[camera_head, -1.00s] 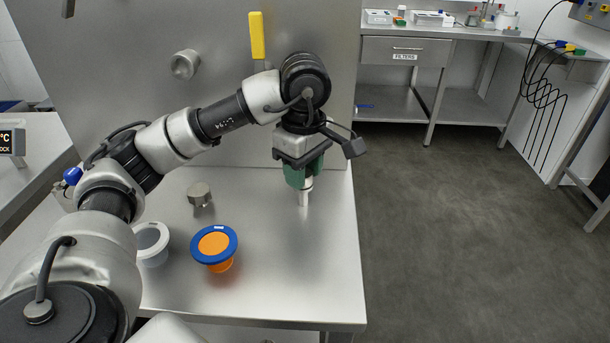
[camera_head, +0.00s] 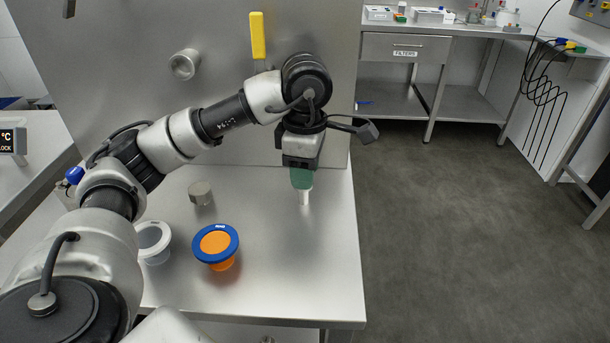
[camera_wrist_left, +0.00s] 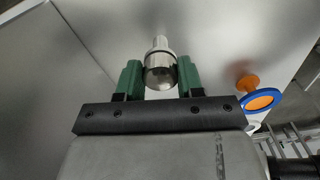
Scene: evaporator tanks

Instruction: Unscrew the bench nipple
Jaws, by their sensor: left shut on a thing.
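The bench nipple (camera_head: 305,196) is a bright metal piece, upright under my left gripper at the bench's right part. In the left wrist view the nipple (camera_wrist_left: 160,68) shows a wide round part with a narrower stem beyond it. My left gripper (camera_head: 302,182) points straight down from above. Its two green fingers in the left wrist view (camera_wrist_left: 160,78) are shut on the nipple's wide part, one on each side. The fingers hide much of the nipple in the head view. I cannot tell whether its lower end is still threaded in the steel bench (camera_head: 290,265). My right gripper is not in view.
An orange, blue-rimmed piece (camera_head: 215,243), a whitish rimmed piece (camera_head: 152,240) and a metal cap (camera_head: 200,193) stand left of the gripper. The steel back panel (camera_head: 130,60) carries a round metal fitting (camera_head: 185,65) and a yellow handle (camera_head: 257,36). The bench front right is clear.

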